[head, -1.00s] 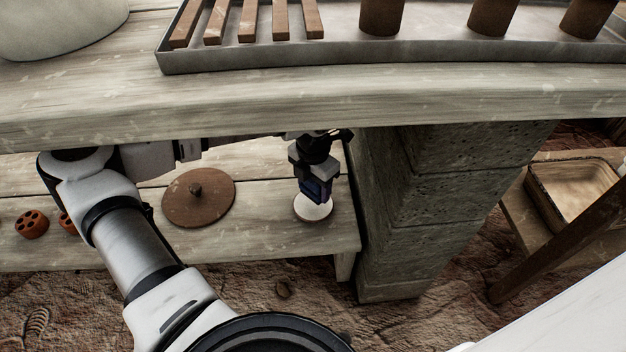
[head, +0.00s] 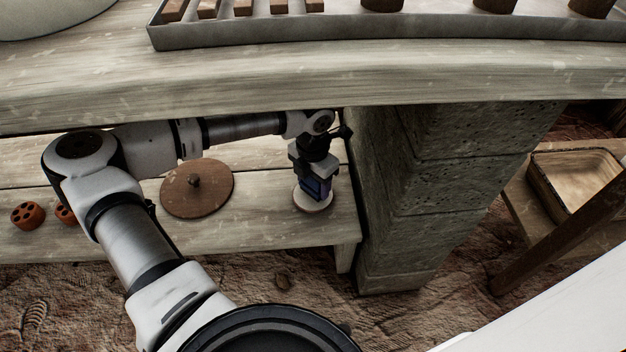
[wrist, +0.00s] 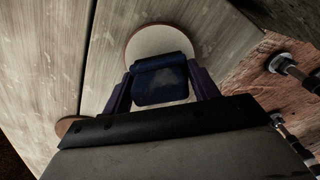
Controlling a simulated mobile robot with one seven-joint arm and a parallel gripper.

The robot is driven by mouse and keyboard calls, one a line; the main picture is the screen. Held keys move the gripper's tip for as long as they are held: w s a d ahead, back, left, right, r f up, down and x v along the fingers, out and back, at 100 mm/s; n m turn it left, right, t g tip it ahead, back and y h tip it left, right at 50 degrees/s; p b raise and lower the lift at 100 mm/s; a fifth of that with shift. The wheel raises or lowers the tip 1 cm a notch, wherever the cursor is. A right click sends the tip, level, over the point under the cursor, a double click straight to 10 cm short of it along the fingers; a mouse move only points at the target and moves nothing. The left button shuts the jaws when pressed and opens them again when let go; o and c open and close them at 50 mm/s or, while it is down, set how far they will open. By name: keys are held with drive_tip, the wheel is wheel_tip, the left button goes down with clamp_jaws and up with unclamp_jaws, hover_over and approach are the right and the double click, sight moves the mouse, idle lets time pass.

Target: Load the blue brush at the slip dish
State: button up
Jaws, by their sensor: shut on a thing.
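My gripper (head: 313,180) points down above the lower bench and is shut on the blue brush (head: 319,188). In the wrist view the brush (wrist: 160,82) shows as a dark blue block between the two fingers of my gripper (wrist: 160,92). The slip dish (head: 313,207), round and pale with a tan rim, sits on the lower bench under the brush. It also shows just beyond the brush in the wrist view (wrist: 158,40). The brush's lower end is hidden, so I cannot tell whether it touches the dish.
A brown round lid (head: 197,190) with a knob lies left of the dish on the lower bench (head: 250,222). Orange pieces with holes (head: 27,215) sit further left. A stone pillar (head: 415,180) stands close on the right. The upper table (head: 300,85) overhangs my arm.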

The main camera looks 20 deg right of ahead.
drive_tip(key=shift+f+b, duration=0.55)
drive_tip(key=shift+b, duration=0.05)
idle(1.6)
drive_tip(key=shift+r, duration=0.1)
drive_tip(key=shift+r+p, duration=2.05)
drive_tip(key=shift+r, duration=1.4)
